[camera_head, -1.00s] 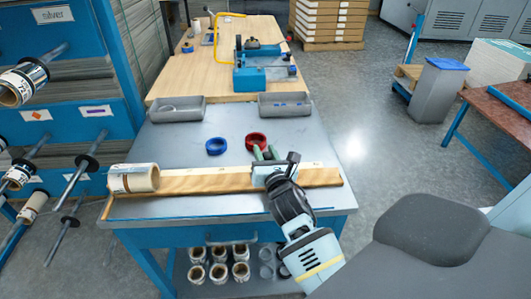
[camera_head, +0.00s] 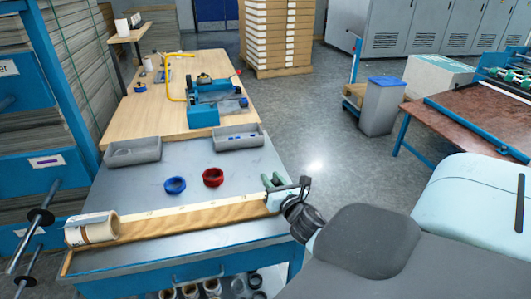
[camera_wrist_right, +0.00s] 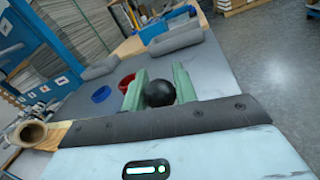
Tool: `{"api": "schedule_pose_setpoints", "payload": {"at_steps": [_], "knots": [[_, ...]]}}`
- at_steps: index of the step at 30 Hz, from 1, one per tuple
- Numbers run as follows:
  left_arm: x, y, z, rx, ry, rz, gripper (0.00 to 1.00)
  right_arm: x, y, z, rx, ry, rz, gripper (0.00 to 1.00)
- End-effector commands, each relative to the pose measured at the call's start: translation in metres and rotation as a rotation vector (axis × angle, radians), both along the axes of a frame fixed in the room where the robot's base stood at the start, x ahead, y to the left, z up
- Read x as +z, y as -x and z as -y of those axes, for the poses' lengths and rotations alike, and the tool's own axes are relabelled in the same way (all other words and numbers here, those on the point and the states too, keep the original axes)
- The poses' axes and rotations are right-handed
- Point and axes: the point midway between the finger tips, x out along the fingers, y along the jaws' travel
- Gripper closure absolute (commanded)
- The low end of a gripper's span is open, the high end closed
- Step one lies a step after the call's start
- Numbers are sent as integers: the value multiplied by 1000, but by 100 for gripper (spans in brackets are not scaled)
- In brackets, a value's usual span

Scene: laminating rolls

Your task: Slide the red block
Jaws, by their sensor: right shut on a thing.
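No red block as such shows; the red thing in view is a red ring (camera_head: 213,177) on the grey table top, right of a blue ring (camera_head: 175,185). The red ring also shows in the right wrist view (camera_wrist_right: 126,83), partly hidden behind a green finger. My right gripper (camera_head: 272,182) is at the right end of the long wooden rail (camera_head: 180,217), apart from the red ring. In the right wrist view its green fingers (camera_wrist_right: 158,88) stand on both sides of a black ball-shaped knob (camera_wrist_right: 158,93). What the knob is fixed to is hidden. My left gripper is not in view.
A cream roll (camera_head: 92,229) lies at the rail's left end. Two grey trays (camera_head: 133,151) (camera_head: 238,137) stand at the table's back edge. A wooden bench (camera_head: 160,110) with a blue device (camera_head: 204,113) lies beyond. The table between rings and trays is clear.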

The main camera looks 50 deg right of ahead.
Motion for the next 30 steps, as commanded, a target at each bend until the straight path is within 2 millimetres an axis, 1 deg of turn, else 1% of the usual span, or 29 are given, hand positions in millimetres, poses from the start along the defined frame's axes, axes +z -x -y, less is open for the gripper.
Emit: {"api": "schedule_pose_setpoints", "payload": {"at_steps": [4,5,9,17,20,23,30], "knots": [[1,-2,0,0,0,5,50,-2,0,-1,0,-2,-3,100],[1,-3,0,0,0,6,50,-2,0,-1,0,-2,-3,69],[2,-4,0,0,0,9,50,-1,0,-1,0,-2,-1,51],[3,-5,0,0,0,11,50,-1,0,-1,1,0,-1,50],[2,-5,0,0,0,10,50,-1,4,-3,1,0,-1,50],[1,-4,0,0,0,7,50,-2,14,-6,1,0,-3,50],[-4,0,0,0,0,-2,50,-3,49,-19,2,-1,-4,50]]}}
